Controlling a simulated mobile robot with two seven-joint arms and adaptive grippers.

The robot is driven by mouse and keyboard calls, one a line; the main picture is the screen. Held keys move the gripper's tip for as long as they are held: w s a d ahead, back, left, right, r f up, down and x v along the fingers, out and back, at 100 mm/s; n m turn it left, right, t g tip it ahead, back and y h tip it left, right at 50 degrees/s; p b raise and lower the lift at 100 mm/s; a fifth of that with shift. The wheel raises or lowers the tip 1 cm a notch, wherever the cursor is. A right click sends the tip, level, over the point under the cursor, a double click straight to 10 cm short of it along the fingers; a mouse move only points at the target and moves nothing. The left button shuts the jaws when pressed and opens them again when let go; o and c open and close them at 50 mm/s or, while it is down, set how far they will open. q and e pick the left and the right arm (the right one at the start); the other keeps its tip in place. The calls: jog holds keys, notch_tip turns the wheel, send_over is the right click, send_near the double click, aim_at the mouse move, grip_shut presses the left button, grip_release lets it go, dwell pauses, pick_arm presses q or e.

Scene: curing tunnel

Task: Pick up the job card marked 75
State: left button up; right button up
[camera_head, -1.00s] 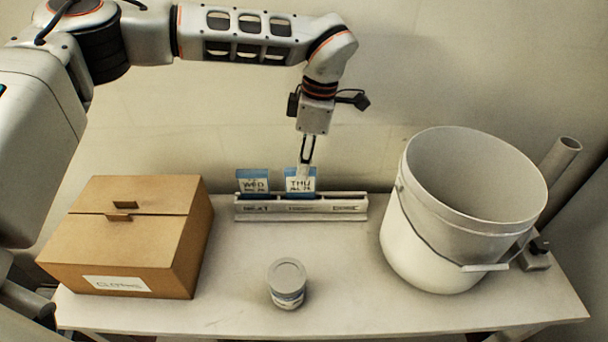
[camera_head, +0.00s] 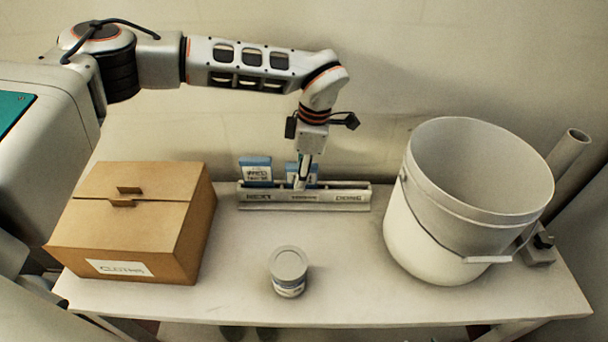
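Two blue-topped job cards with white faces stand upright in a pale rack (camera_head: 258,196) at the back of the table. The left card (camera_head: 257,171) sits in the rack's left slot, and its print is too blurred to read. The second card (camera_head: 313,172) stands in the middle slot, and its face is partly covered by my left gripper (camera_head: 301,183). I cannot make out a 75 on either card. My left gripper points down, its narrow fingers in front of the middle card and reaching the rack. Whether they are parted or closed is unclear. My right gripper is out of view.
A cardboard box (camera_head: 135,210) is left, a lidded tub (camera_head: 289,272) front centre, a large bucket (camera_head: 430,245) right, with a grey pipe (camera_head: 567,160) behind.

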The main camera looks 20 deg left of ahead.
pick_arm(q)
jog(key=shift+f, duration=0.25)
jog(key=c, duration=0.6)
jog(key=shift+o, duration=0.2)
jog(key=shift+r, duration=0.15)
